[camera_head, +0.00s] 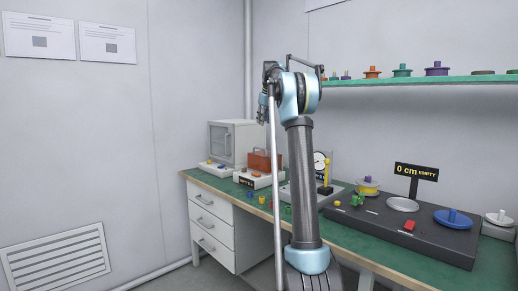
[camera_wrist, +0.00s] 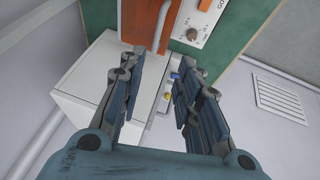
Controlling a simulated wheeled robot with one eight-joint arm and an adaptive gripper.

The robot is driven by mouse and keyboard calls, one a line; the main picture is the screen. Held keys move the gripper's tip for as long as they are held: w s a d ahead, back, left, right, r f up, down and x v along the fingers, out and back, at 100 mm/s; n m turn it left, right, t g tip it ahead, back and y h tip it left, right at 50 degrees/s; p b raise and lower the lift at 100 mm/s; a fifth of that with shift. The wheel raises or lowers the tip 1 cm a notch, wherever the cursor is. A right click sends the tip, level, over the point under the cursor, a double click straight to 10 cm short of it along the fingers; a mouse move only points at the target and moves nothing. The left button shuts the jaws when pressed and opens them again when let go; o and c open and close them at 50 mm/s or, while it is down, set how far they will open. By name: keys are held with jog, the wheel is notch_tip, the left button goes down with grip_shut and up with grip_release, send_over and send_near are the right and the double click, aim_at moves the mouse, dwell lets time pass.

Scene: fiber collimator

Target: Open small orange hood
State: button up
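The small orange hood (camera_head: 262,161) stands on the green bench toward its far left end, on a white base (camera_head: 257,181). In the wrist view an orange part (camera_wrist: 140,18), apparently the hood, shows at the top edge, partly cut off. My gripper (camera_wrist: 160,60) is open, with its two blue fingers spread and nothing between them. In the head view my gripper (camera_head: 264,104) is raised above the bench and largely hidden by my arm. I cannot tell the exact gap to the hood.
A panel with a knob (camera_wrist: 192,34) is beside the orange part. Small coloured parts (camera_head: 262,199) lie along the bench front. A shelf (camera_head: 420,80) with coloured spools is on the right wall.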

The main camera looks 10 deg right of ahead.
jog(key=x, duration=1.7)
jog(key=shift+w+f, duration=0.25)
jog(key=shift+w, duration=0.1)
grip_shut()
